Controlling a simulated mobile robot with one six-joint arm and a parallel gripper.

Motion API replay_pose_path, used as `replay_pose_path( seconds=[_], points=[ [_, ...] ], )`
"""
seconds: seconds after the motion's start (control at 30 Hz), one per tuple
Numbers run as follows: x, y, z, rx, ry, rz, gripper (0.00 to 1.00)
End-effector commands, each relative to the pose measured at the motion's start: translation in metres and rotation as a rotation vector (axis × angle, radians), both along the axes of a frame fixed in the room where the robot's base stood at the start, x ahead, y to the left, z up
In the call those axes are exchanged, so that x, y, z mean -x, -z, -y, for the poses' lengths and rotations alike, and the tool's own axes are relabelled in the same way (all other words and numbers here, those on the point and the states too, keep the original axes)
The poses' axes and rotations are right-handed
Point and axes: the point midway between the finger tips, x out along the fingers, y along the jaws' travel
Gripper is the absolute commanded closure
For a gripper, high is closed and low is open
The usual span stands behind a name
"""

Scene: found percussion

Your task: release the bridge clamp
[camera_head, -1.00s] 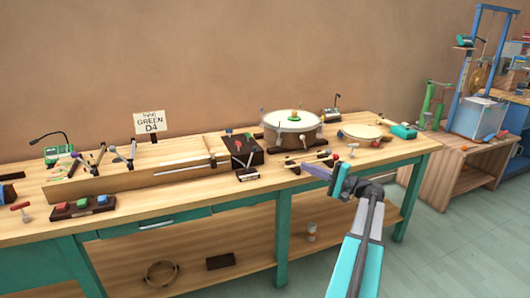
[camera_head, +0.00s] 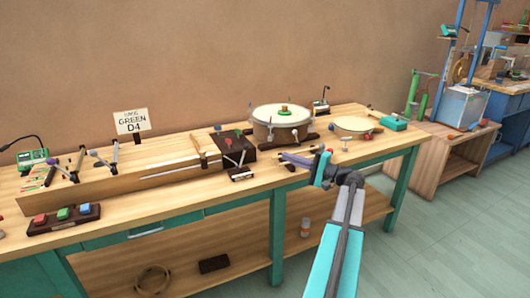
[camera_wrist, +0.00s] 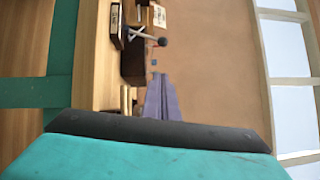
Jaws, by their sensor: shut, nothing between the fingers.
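A long wooden string box (camera_head: 150,181) lies along the front left of the bench. Dark upright levers with ball knobs (camera_head: 78,163) stand on its left part, and a pale upright wooden piece (camera_head: 205,150) stands near its right end. I cannot tell which of these is the bridge clamp, or whether it is clamped. My gripper (camera_head: 284,157), with purple fingers, is shut and empty. The fingers also show in the wrist view (camera_wrist: 158,80).
A dark box with coloured knobs (camera_head: 233,146) stands between the string box and the drum (camera_head: 281,133). A button block (camera_head: 65,217) is at the front left. A sign reading GREEN D4 (camera_head: 132,122) stands behind. Open floor (camera_head: 440,225) lies to the right.

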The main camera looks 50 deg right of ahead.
Motion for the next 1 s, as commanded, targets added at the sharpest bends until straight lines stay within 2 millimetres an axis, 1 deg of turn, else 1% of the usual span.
replay_pose_path(
  seconds=[0.13,0.27,0.37,0.87,1.0],
  points=[
    [-0.003,-0.001,0.001,0.000,0.003,0.000,1.00],
    [-0.013,-0.001,0.000,0.001,0.003,0.000,1.00],
    [-0.024,-0.002,-0.002,0.001,0.004,0.001,1.00],
    [-0.094,-0.008,-0.016,-0.001,0.005,0.000,1.00],
    [-0.102,-0.011,-0.032,0.000,0.006,0.000,1.00]
  ],
)
